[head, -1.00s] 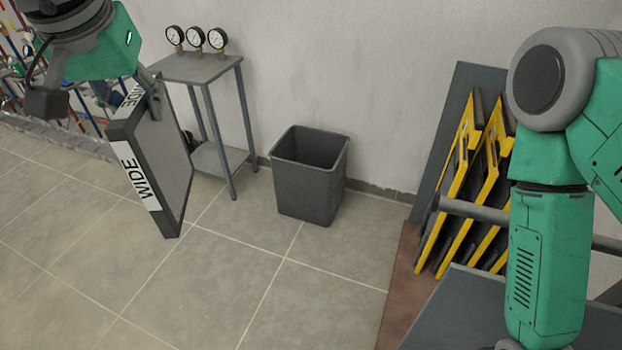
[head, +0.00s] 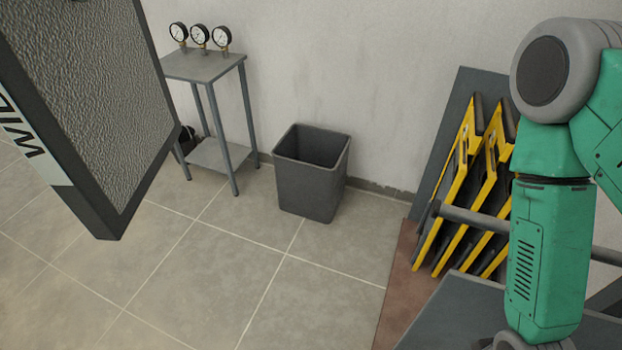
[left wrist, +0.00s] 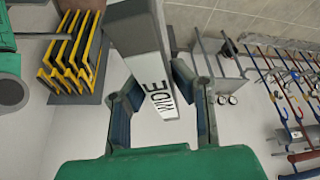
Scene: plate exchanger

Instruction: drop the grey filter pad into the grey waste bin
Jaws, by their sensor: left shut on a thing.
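In the left wrist view my left gripper (left wrist: 160,84) is shut on the labelled edge of the pad (left wrist: 140,35). The gripper itself is outside the head view. The grey waste bin (head: 308,190) stands upright on the floor against the wall, open at the top. The pad is apart from it, to its left. My right gripper is not in view.
A small grey stand (head: 205,67) with three gauges (head: 200,36) is left of the bin. Yellow-and-black plates (head: 470,185) lean in a rack at the right, behind my right arm. The tiled floor (head: 220,275) before the bin is clear.

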